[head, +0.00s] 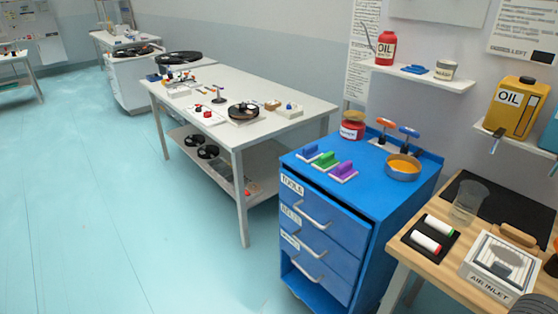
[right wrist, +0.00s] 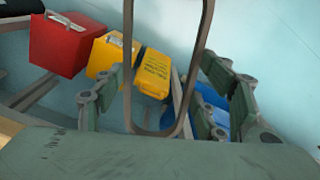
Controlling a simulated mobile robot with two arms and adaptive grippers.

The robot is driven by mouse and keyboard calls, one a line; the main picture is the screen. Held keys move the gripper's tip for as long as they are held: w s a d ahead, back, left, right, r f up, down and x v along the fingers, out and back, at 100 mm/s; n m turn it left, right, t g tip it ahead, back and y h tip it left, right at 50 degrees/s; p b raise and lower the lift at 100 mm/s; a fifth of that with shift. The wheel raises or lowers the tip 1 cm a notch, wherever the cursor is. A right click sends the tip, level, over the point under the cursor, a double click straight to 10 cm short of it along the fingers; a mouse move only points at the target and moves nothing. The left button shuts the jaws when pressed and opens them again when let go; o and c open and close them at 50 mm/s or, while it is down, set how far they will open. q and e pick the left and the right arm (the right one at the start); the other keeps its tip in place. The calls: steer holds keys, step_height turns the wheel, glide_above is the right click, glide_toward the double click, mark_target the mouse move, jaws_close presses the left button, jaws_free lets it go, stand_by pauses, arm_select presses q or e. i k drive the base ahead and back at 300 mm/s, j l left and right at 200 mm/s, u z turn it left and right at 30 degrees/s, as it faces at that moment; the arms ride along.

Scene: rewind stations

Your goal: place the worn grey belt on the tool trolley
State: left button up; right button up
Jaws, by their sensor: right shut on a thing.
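The tool trolley (head: 330,190) is a blue drawer cabinet with silver handles, right of centre in the head view. Its top holds several things. In the right wrist view the worn grey belt (right wrist: 127,70) is a narrow grey-brown loop. It hangs between the fingers of my right gripper (right wrist: 160,75), which is shut on it. The upper part of the loop runs out of the picture. The belt and my right gripper do not show in the head view. My left gripper is not in view.
On the trolley top are blue, green and purple handled blocks (head: 325,160), a red jar (head: 352,125), an orange-filled pan (head: 402,168) and two upright tools. A wooden bench (head: 395,290) stands at right. The right wrist view shows red (right wrist: 60,45) and yellow (right wrist: 105,55) containers.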

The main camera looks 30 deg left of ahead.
mark_target(346, 155)
steer(key=j+u, duration=0.1)
steer(key=u, duration=0.65)
steer(key=i+j+u, duration=0.1)
steer(key=u, duration=0.7)
steer(key=i+u, duration=0.35)
steer(key=i, duration=0.4)
steer(key=i+u, duration=0.1)
steer(key=i, duration=1.5)
steer(key=i+z, duration=0.25)
steer(key=i, duration=0.15)
steer(key=i+j+z, duration=0.25)
steer(key=i+z, duration=0.1)
steer(key=z, duration=0.7)
steer(key=i+j+z, duration=0.1)
steer(key=z, duration=0.35)
steer(key=i+z, duration=0.1)
steer(key=z, duration=0.3)
